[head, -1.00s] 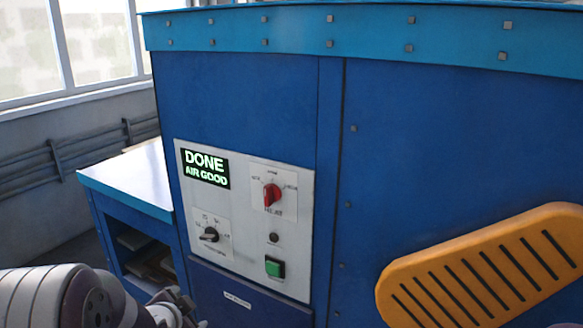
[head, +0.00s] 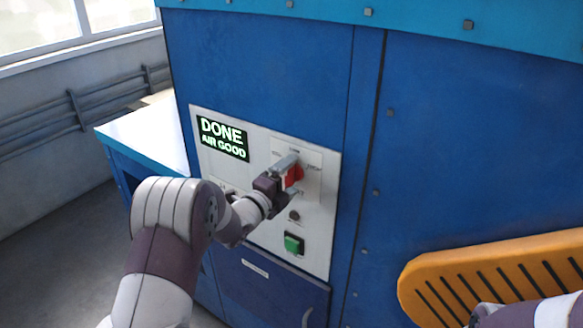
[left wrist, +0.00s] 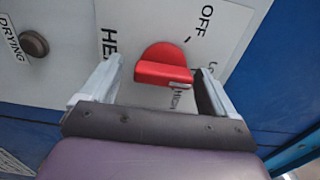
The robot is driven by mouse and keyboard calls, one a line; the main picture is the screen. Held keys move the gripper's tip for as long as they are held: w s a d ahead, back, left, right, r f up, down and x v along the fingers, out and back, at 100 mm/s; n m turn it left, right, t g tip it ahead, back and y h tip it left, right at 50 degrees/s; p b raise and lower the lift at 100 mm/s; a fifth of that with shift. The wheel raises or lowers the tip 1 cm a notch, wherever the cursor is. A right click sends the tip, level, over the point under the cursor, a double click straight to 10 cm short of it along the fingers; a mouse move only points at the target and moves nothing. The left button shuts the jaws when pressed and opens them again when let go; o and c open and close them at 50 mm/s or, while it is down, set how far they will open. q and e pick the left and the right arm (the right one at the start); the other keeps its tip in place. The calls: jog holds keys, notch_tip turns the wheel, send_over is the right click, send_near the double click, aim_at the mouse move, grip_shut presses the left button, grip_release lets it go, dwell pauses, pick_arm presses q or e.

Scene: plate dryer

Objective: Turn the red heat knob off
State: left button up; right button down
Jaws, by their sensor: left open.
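The red heat knob (head: 294,176) is on the white control panel, partly covered by my left gripper (head: 289,169) in the head view. In the left wrist view the red knob (left wrist: 163,66) lies between the two fingers of my open left gripper (left wrist: 161,66), with a visible gap on each side. A white mark is at the right end of the knob's bar. The OFF label (left wrist: 206,19) is above and right of the knob. Other labels are partly hidden. My right gripper is not in view; only part of that arm shows at bottom right.
The display (head: 222,138) reads DONE, AIR GOOD. A green button (head: 293,243) and a dark round button (head: 293,216) are below the knob. An orange slotted part (head: 430,285) projects at lower right. A white-topped side table (head: 145,135) stands left of the blue machine.

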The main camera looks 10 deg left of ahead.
pick_arm(q)
jog(key=shift+d+r, duration=0.25)
jog(key=shift+r, duration=0.1)
jog(key=shift+w+f, duration=0.3)
jog(key=shift+w, duration=0.2)
jog(key=c, duration=1)
jog(key=shift+o, duration=0.2)
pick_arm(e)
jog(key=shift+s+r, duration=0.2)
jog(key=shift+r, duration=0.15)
pick_arm(q)
jog(key=shift+f, duration=0.1)
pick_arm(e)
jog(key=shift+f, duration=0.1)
